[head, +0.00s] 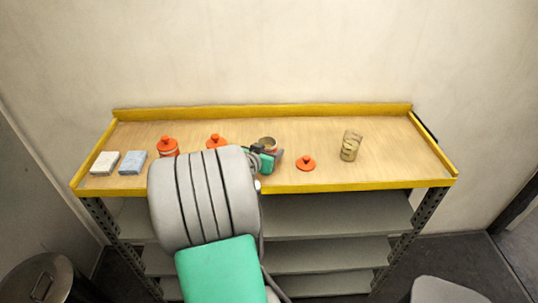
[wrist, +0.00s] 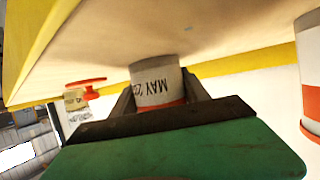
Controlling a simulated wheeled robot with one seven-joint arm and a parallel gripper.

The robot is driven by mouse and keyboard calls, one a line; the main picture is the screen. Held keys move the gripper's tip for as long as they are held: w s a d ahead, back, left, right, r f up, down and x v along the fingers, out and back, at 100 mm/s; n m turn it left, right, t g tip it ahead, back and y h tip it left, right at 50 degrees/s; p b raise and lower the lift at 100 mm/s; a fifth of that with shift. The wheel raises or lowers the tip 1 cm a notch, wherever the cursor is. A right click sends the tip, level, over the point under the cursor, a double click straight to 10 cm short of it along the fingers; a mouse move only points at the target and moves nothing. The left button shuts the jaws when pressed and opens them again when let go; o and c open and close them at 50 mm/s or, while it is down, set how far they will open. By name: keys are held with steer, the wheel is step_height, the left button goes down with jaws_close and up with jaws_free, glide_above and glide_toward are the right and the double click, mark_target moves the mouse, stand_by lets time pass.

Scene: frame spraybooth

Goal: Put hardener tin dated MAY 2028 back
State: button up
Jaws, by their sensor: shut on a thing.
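The hardener tin (head: 267,142) looks lidless in the head view, with its round rim and tan inside showing. In the wrist view the tin (wrist: 156,80) has a pale label reading "MAY 2…", the rest cut off, and an orange-red band. My gripper (head: 266,157) is shut on it; the fingers stand on both sides of the tin in the wrist view (wrist: 158,100). The tin is at or just above the bench top; I cannot tell if it touches. An orange lid (head: 305,163) with a knob lies on the bench to its right.
White (head: 105,163) and blue (head: 132,162) blocks lie far left. A tan cylindrical thing (head: 350,146) stands right. The yellow-rimmed bench (head: 400,150) is clear at far right.

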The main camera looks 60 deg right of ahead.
steer(key=shift+r, duration=0.15)
steer(key=shift+f, duration=0.2)
steer(key=o, duration=1.6)
steer(key=shift+c, duration=0.2)
